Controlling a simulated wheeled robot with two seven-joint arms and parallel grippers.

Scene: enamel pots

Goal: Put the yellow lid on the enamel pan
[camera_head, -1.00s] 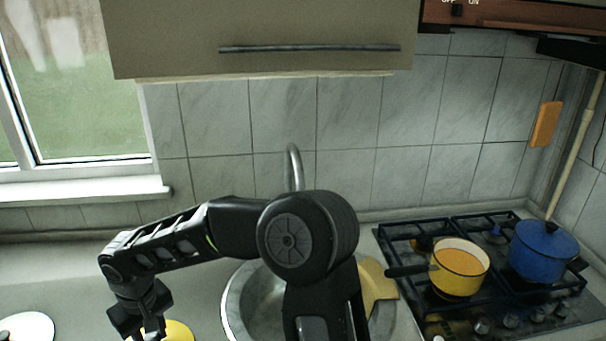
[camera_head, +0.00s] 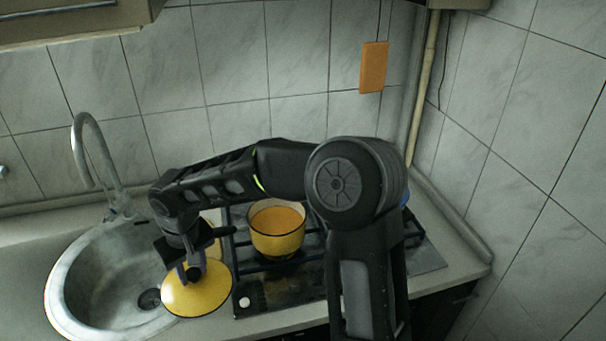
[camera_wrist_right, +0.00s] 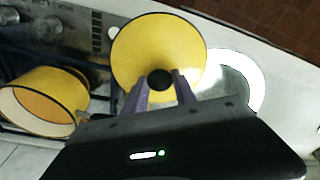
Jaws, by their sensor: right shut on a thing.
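The yellow lid (camera_head: 208,297) has a dark rim and a black knob. My right gripper (camera_head: 193,274) is shut on the knob and holds the lid above the counter between sink and stove. The right wrist view shows the lid (camera_wrist_right: 150,42) and its knob between my fingertips (camera_wrist_right: 160,84). The enamel pan (camera_head: 277,243), yellow with an orange inside, stands uncovered on the stove, right of and behind the lid. The pan (camera_wrist_right: 62,100) also shows at the left of the wrist view. My left gripper is out of view.
The round steel sink (camera_head: 65,290) with its tap (camera_head: 82,140) lies left of the lid. The black stove grate (camera_head: 312,240) surrounds the pan. My right arm hides nearly all of the blue pot (camera_head: 405,193). Tiled walls stand behind and right.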

